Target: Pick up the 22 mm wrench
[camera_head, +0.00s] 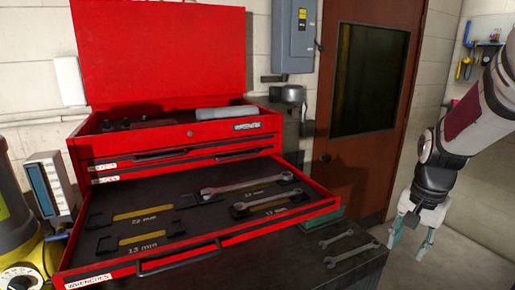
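Two loose wrenches lie on the dark bench top right of the red tool chest: a shorter one (336,239) behind and a longer one (351,255) in front. I cannot read a size on either. The open drawer (208,242) has empty yellow-bottomed recesses marked 22 mm (143,213) and, apparently, 13 mm (138,240). Two more wrenches, a longer one (247,185) and a shorter one (267,199), lie in the drawer's right half; the shorter one's label seems to read 17 mm. My gripper (409,245) hangs open and empty at the right, apart from the bench.
The chest's raised red lid (159,52) stands behind its top tray, which holds a grey cylindrical object (226,113). A brown door (367,95) is behind the bench. A yellow-and-dark device (18,235) stands at the left. Floor right of the bench looks clear.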

